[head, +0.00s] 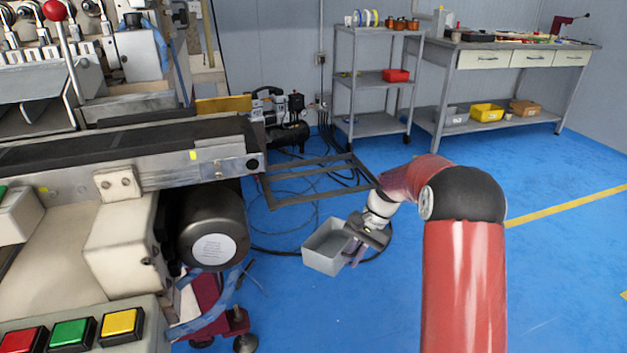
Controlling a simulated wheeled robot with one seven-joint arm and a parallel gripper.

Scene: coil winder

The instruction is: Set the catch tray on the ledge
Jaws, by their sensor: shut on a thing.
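The catch tray (323,262) is a grey open box, held above the blue floor near the centre of the view. It looks empty, though part of its inside is hidden. My gripper (357,250) is shut on the tray's right side; the arm partly hides the fingers. An open grey metal frame (318,195) juts out beyond the conveyor's end, behind the tray. I cannot tell whether this frame is the ledge. The tray appears apart from it.
The black conveyor (130,140) and its motor (212,230) stand at the left. Cables lie on the floor around the frame. A wheeled shelf cart (372,125) and a workbench (515,55) stand at the back. The floor at the right (560,260) is clear.

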